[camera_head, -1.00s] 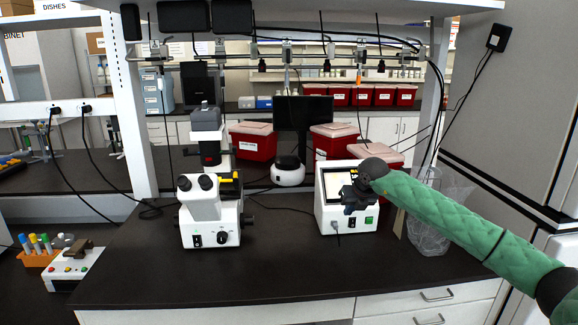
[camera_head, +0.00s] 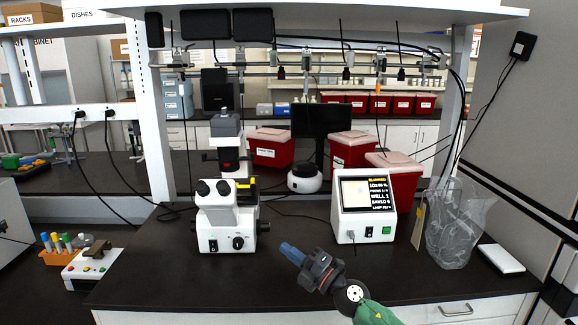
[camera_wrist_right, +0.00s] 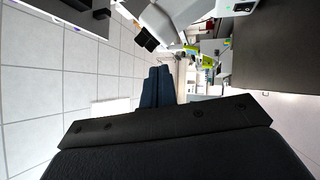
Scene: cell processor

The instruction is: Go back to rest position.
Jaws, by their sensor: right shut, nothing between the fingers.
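My right gripper (camera_head: 291,253) is shut and empty. It is above the front part of the dark bench, with its arm coming in from the bottom edge in a green sleeve. Its blue fingers point up and left, toward the microscope. In the right wrist view the closed dark blue fingers (camera_wrist_right: 158,88) show with nothing between them. The white cell processor (camera_head: 364,207) stands behind and right of the gripper, apart from it, with its screen lit. My left gripper is not in view.
A white microscope (camera_head: 226,215) stands left of the processor. A clear plastic bag (camera_head: 458,225) and a small white box (camera_head: 500,258) are at right. An orange tube rack (camera_head: 62,256) and a small device (camera_head: 92,268) are at far left. The front middle of the bench (camera_head: 190,285) is clear.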

